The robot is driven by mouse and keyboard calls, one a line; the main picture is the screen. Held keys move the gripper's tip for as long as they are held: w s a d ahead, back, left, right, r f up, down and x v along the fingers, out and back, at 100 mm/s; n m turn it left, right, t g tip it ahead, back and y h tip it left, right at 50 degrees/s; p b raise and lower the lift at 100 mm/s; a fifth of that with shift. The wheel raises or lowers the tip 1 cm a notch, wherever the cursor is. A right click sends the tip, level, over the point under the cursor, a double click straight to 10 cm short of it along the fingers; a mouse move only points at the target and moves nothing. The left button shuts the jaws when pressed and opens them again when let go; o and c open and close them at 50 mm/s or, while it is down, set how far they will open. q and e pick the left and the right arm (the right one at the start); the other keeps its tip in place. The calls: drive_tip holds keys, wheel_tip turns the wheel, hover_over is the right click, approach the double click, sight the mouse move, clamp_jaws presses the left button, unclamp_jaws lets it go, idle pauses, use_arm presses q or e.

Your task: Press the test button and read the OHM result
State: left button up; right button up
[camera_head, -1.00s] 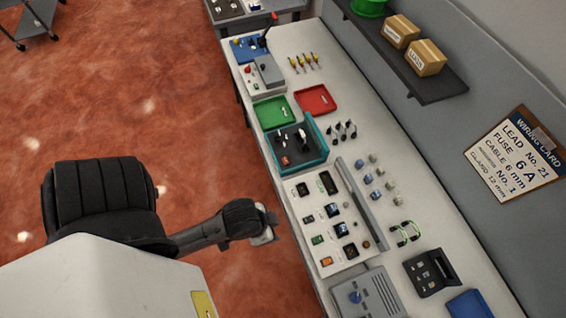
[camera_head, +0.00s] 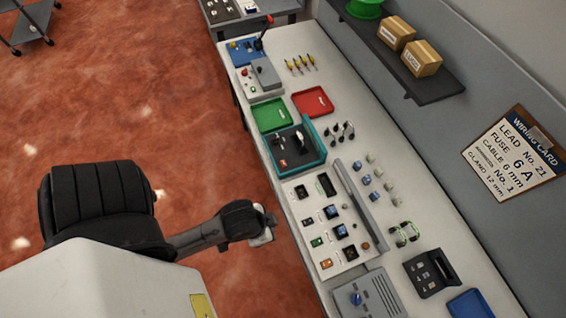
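A white control panel (camera_head: 317,252) lies on the bench with a dark display window, several switches, and green and orange buttons. A dark instrument (camera_head: 432,272) with small controls sits to its right, near a grey box with a blue knob (camera_head: 356,298). Labels on these are too small to read, so I cannot tell which control is the test button, and no OHM reading is legible. My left gripper (camera_head: 266,229) is beside the bench's left edge, left of the panel and apart from it. Its fingers are too small to judge. My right gripper is out of view.
A teal-walled fixture (camera_head: 317,146), a green tray (camera_head: 272,113) and a red tray (camera_head: 312,102) lie further up the bench (camera_head: 389,161). Loose small parts lie right of the panel. A shelf (camera_head: 440,91) holds boxes. A wiring card (camera_head: 513,158) hangs on the wall.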

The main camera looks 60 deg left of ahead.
use_arm(q)
clamp_jaws()
drive_tip(key=shift+a, duration=0.1)
drive_tip(key=shift+a, duration=0.1)
drive_tip(key=shift+d, duration=0.2)
idle(0.5)
drive_tip(key=shift+a, duration=0.1)
